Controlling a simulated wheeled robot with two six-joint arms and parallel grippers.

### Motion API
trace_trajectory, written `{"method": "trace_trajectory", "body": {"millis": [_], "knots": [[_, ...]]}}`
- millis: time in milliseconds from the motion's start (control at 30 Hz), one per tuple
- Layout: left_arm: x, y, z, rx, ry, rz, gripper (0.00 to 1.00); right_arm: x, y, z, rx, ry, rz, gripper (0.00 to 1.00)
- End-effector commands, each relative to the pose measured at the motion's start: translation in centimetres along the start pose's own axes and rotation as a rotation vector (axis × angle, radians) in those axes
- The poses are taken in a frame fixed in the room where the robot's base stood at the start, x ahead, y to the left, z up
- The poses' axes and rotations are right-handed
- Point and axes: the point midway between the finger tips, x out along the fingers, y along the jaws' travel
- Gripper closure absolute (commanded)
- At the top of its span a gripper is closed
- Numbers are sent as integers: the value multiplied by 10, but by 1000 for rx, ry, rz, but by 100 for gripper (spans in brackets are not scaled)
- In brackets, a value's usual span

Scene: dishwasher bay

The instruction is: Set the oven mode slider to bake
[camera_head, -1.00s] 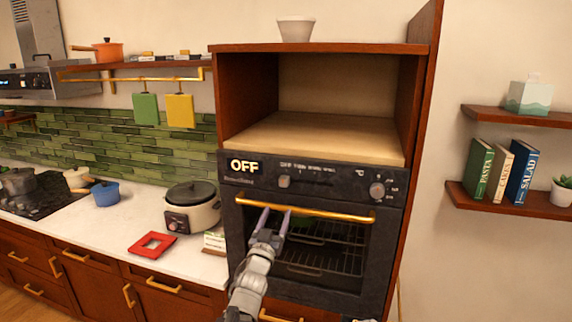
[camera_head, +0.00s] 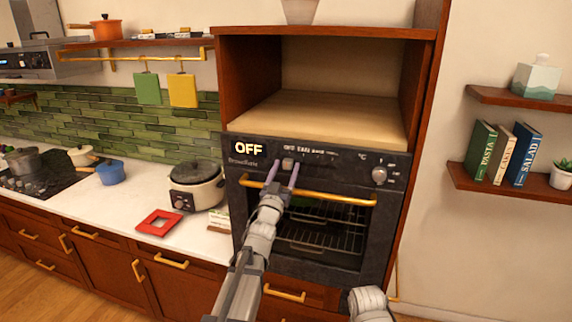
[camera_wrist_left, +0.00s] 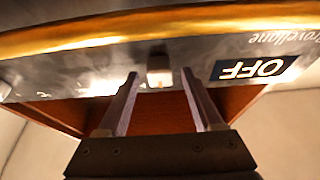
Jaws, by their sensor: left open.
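The oven (camera_head: 320,240) is black, with a control panel along its top. Its display (camera_head: 248,149) reads OFF, and it shows upside down in the left wrist view (camera_wrist_left: 254,68). The mode slider knob (camera_head: 288,163) is a small grey block near the left end of its track, right of the display. My left gripper (camera_head: 284,164) is open, its two fingers pointing at the panel on either side of the knob. In the left wrist view the knob (camera_wrist_left: 159,72) lies between and just beyond the fingertips; contact cannot be told. Part of my right arm shows at the bottom; its gripper is out of frame.
A gold handle bar (camera_head: 310,193) crosses the oven door just below the panel, close to my left gripper. A round knob (camera_head: 379,175) sits at the panel's right.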

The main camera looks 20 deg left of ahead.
Motion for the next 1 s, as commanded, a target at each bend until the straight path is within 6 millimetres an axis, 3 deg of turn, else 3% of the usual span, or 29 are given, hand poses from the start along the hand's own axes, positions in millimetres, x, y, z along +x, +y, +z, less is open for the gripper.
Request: {"method": "trace_trajectory", "body": {"millis": [300, 900, 1000], "knots": [[7, 0, 0, 0, -1, 0, 32, -2, 0, 0, 1, 0, 0, 50], [7, 0, 0, 1, 0, 0, 99, -2, 0, 0, 1, 0, 0, 50], [7, 0, 0, 1, 0, 0, 100, -2, 0, 0, 1, 0, 0, 50]]}}
